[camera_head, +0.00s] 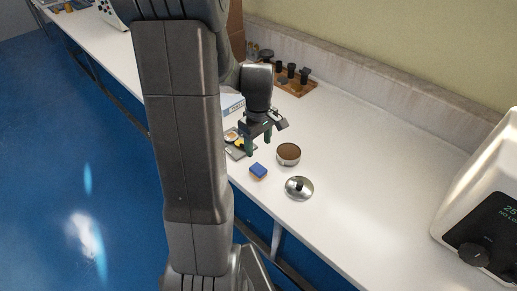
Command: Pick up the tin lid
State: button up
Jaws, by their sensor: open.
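The tin lid (299,188) is a shiny round metal disc with a dark knob in its middle. It lies on the white bench near the front edge. The open tin (289,154), round with a brown inside, stands just behind it, apart from the lid. My gripper (258,143) is open and empty, above the bench to the left of the tin and farther up the picture than the lid. Its fingers are dark with green parts.
A grey tray (236,152) with small round items is partly behind my gripper. A wooden rack (297,88) with black pieces stands by the wall. A white tester (485,215) stands at right. The bench between lid and tester is clear.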

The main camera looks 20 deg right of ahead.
aim_at(298, 188)
jog(key=z, duration=1.35)
jog(key=u, duration=0.4)
